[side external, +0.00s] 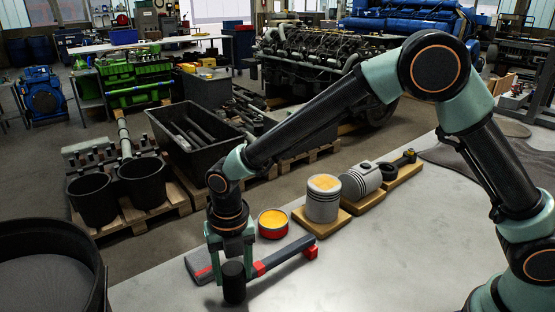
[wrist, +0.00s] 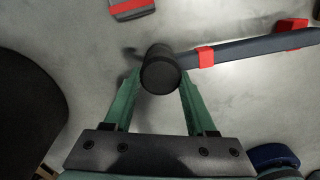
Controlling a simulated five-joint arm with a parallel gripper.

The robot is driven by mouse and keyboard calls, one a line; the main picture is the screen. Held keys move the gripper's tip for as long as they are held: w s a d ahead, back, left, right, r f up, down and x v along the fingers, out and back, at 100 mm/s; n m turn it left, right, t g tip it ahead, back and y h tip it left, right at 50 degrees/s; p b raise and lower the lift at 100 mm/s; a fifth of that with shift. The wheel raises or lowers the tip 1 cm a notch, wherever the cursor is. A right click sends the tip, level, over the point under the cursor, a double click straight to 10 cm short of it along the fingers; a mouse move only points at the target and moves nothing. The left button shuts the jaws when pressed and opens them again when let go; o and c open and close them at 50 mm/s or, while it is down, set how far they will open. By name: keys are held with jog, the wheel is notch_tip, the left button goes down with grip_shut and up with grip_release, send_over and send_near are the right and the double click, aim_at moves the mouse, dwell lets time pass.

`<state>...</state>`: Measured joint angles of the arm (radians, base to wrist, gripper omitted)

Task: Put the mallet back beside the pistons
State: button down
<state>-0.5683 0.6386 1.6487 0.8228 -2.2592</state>
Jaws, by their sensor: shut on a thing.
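The mallet has a black cylindrical head (side external: 234,284) and a dark grey handle (side external: 283,256) with red bands. My gripper (side external: 232,262) points down and is shut on the mallet at its head. In the wrist view the head (wrist: 160,72) sits between the two green fingers, and the handle (wrist: 255,48) runs off to the right. I cannot tell whether the mallet touches the table. The pistons stand behind and to the right of it: one upright (side external: 323,203) on a wooden board, and another, tilted (side external: 360,181), beyond it.
A red tin with yellow content (side external: 273,224) stands between my gripper and the pistons. A grey item with a red band (side external: 203,264) lies just left of the mallet. A connecting rod (side external: 400,162) lies past the pistons. A black bin (side external: 45,268) is at front left. The table's right middle is clear.

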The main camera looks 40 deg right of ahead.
jog(key=shift+c, duration=0.6)
grip_release()
notch_tip(320, 180, up, 12)
jog(key=d+r+m+t, duration=0.1)
jog(key=d+r+m, duration=0.3)
jog(key=d+m, duration=0.3)
jog(key=s+d+r+m+t, duration=0.1)
jog(key=s+d+m+t, duration=0.1)
jog(key=s+d+m, duration=0.3)
jog(key=s+d+r+m+t, duration=0.2)
jog(key=s+d+m, duration=0.3)
jog(key=d+m, duration=0.7)
jog(key=m, duration=0.7)
jog(key=shift+d+m, duration=0.3)
